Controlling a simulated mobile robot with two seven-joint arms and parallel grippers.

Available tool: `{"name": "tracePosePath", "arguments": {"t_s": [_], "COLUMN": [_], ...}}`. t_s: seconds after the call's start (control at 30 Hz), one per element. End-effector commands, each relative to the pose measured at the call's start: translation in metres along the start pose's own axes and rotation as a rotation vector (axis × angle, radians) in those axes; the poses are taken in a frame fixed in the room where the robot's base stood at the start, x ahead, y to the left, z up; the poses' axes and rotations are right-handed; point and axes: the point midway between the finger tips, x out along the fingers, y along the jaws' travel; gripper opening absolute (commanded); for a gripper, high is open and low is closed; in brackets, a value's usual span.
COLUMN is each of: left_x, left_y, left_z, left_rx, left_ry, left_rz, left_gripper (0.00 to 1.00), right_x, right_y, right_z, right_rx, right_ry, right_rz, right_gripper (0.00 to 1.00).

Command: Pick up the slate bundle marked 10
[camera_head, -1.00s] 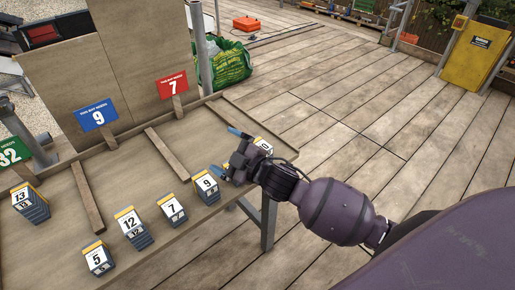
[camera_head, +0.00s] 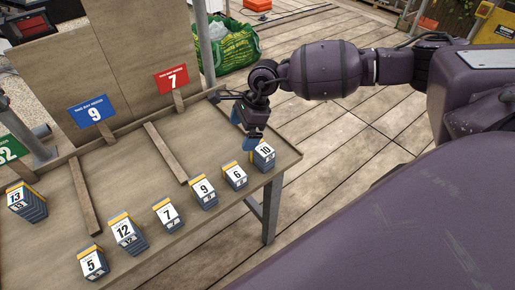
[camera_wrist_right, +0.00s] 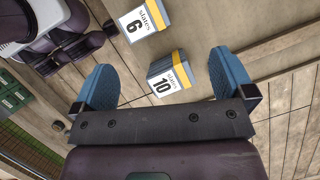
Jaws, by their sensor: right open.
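The slate bundle marked 10 (camera_head: 264,155) sits at the right end of the table, a dark block with a white label and a yellow band. In the right wrist view the bundle (camera_wrist_right: 169,79) lies between the two blue fingertips, nearer the right one, and apart from both as far as I can see. My right gripper (camera_head: 243,132) is open and points down just behind and left of the bundle. In the right wrist view the gripper (camera_wrist_right: 162,85) is empty. My left gripper is not in view.
Bundle 6 (camera_head: 235,177) stands close to the left of bundle 10, with bundle 9 (camera_head: 204,192) and several others further along the table (camera_head: 140,181). Red sign 7 (camera_head: 172,79) and blue sign 9 (camera_head: 92,112) stand behind. Wooden strips divide the tabletop.

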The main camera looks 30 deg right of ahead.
Motion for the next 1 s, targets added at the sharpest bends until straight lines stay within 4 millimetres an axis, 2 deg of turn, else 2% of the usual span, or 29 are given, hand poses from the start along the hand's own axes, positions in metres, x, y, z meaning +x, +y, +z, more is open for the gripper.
{"name": "tracePosePath", "arguments": {"t_s": [0.03,0.1,0.23,0.4,0.7,1.0], "left_x": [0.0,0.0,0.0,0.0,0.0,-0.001], "left_y": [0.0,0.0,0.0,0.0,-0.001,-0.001], "left_z": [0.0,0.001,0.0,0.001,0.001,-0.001], "left_rx": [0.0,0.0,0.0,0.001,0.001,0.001], "left_ry": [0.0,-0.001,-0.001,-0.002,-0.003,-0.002], "left_rz": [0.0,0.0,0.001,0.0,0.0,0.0], "left_gripper": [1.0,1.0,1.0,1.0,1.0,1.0], "right_x": [0.004,0.002,-0.004,-0.002,0.035,0.054], "right_y": [0.001,0.0,0.0,0.003,0.004,0.005], "right_z": [-0.017,-0.036,-0.057,-0.064,-0.077,-0.084], "right_rx": [-0.065,-0.149,-0.252,-0.307,-0.307,-0.306], "right_ry": [0.091,0.205,0.337,0.371,0.366,0.366], "right_rz": [0.007,0.014,0.043,0.08,0.081,0.081], "right_gripper": [1.0,1.0,1.0,1.0,1.0,1.0]}}
